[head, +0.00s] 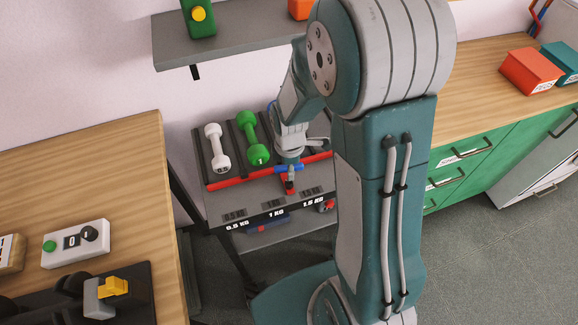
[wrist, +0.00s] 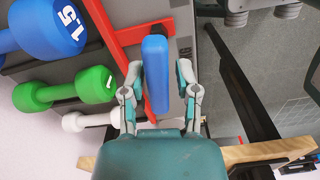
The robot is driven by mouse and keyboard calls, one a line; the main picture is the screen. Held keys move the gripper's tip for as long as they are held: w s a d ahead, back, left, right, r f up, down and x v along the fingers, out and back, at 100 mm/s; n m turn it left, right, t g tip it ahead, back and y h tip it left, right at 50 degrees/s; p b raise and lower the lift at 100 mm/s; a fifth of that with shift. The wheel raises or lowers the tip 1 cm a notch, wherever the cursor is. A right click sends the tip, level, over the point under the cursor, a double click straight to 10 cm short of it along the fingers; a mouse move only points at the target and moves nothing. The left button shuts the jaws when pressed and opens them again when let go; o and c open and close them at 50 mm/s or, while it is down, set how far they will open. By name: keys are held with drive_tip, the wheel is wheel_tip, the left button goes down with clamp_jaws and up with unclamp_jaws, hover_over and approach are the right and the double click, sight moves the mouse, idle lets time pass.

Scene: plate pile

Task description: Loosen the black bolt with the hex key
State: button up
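A long blue bar (wrist: 156,65) lies between the fingers of my gripper (wrist: 160,85) in the wrist view. The fingers are open on both sides of it, with a gap clear on the right side. In the head view the gripper (head: 289,158) is low over the front of the dumbbell rack, at a small blue piece (head: 288,168). A red part (head: 291,186) shows just below it. I cannot tell whether the blue bar is the hex key's handle. I cannot make out the black bolt in either view.
The rack's red front rail (head: 228,183) is close to the gripper. White (head: 216,147) and green (head: 251,138) dumbbells lie on the rack; a blue one (wrist: 45,28) shows in the wrist view. A wooden table (head: 100,180) stands left, green drawers (head: 470,165) right.

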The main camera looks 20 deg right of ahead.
idle(0.3)
wheel_tip(320, 180, up, 12)
idle(0.5)
